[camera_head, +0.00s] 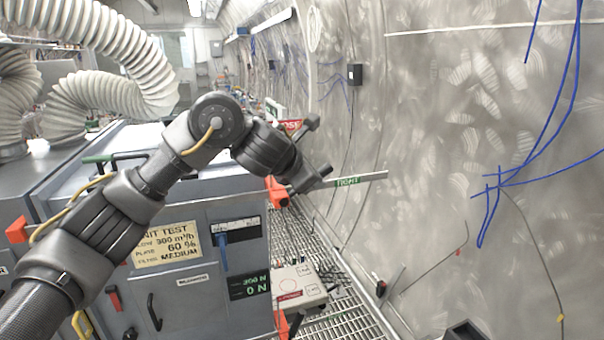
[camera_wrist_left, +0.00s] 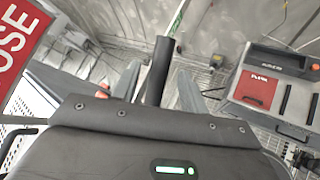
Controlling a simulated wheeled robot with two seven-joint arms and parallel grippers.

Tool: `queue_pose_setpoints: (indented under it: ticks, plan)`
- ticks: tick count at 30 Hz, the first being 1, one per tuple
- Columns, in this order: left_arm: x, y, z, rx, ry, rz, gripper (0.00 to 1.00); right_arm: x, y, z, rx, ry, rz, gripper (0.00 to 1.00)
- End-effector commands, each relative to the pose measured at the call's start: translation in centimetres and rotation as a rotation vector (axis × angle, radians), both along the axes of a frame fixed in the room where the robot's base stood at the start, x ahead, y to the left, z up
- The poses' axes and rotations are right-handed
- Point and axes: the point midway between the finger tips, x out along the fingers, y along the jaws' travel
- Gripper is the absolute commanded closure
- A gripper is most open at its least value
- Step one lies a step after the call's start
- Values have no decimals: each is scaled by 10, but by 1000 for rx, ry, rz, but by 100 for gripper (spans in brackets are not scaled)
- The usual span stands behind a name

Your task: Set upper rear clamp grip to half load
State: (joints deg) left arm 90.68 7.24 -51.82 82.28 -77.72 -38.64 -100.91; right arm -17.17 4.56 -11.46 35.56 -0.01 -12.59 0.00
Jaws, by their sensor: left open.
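My left gripper (camera_head: 319,148) is open at the right rear side of the grey filter cabinet (camera_head: 205,235). In the left wrist view the open gripper (camera_wrist_left: 158,78) has a dark round grip (camera_wrist_left: 161,66) between its fingers, with gaps on both sides. A pale bar with a green TIGHT label (camera_head: 348,181) sticks out beyond the gripper. A red LOOSE sign (camera_head: 291,126) is partly hidden behind the wrist; it also shows in the left wrist view (camera_wrist_left: 17,47). The cabinet's green display (camera_head: 249,285) reads 0 N on its lower line. My right gripper is out of view.
White ribbed hoses (camera_head: 115,45) hang at the upper left. The curved tunnel wall (camera_head: 450,130) with blue cables is close on the right. A pale box with a red label (camera_head: 298,288) stands by the cabinet above the grating floor (camera_head: 340,318).

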Motion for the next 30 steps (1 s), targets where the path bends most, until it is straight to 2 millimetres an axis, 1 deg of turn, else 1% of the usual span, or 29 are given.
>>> queue_pose_setpoints:
  ticks: [1, 2, 4, 9, 13, 18, 24, 26, 29, 30]
  plan:
    - [-7, 5, 3, 1, -8, -1, 56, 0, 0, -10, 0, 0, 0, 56]
    - [-12, 8, 7, 2, -9, -1, 56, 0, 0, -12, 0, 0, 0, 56]
    - [-22, 15, 17, 3, -12, 0, 56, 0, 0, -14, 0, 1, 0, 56]
    - [-40, 26, 31, 2, -8, 0, 56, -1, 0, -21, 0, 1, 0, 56]
    - [-48, 30, 36, 2, -2, 0, 56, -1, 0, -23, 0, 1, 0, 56]
    - [-50, 31, 38, 1, -1, 1, 56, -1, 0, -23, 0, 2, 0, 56]
    - [-50, 31, 37, 1, 1, 0, 56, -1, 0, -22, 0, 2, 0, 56]
    - [-50, 30, 34, -10, 7, 1, 56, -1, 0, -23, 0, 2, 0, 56]
    - [-50, 20, 16, -80, 43, 4, 56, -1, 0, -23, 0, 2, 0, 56]
    - [-51, 14, 4, -129, 68, 9, 56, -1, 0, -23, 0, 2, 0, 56]
